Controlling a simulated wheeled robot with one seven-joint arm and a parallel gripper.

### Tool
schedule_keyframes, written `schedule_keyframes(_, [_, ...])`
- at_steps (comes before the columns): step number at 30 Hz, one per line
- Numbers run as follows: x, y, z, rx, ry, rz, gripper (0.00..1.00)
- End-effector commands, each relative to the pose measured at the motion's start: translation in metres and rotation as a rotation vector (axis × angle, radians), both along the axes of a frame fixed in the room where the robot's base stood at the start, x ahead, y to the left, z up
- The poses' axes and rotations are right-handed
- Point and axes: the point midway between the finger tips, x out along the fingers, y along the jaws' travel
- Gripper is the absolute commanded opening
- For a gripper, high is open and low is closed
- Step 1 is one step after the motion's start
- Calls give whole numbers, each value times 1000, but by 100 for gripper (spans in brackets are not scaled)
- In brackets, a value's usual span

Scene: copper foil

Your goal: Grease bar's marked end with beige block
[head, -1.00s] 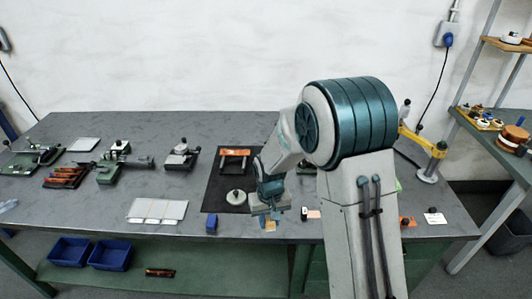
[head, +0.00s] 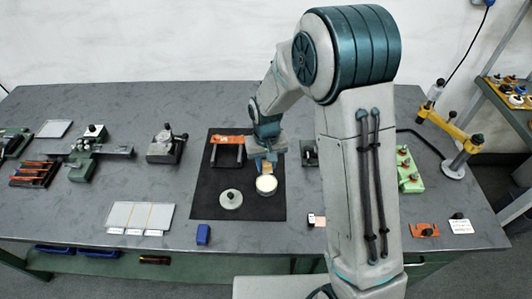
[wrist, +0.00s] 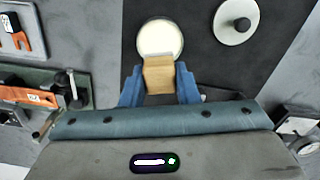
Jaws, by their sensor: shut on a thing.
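My gripper (head: 267,160) is shut on the beige block (wrist: 159,74), which sticks out between the two blue fingers (wrist: 158,88). The block's tip overlaps the near rim of an open round tin of cream-coloured grease (wrist: 160,38) in the wrist view; I cannot tell whether they touch. In the head view the tin (head: 266,184) stands on the black mat just in front of the gripper. The bar and its marked end cannot be picked out for certain; an orange bar-like piece with a white label (wrist: 30,96) lies in a green-based fixture at the left of the wrist view.
A grey lid with a black knob (head: 231,199) lies on the black mat (head: 268,209) left of the tin. An orange-topped frame (head: 228,139) stands behind it. My arm hides part of the bench's right side.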

Motion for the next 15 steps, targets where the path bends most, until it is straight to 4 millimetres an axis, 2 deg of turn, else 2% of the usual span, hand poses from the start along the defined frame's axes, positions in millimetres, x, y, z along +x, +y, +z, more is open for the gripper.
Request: schedule_keyframes(15, [0,0,-47,0,1,0,10])
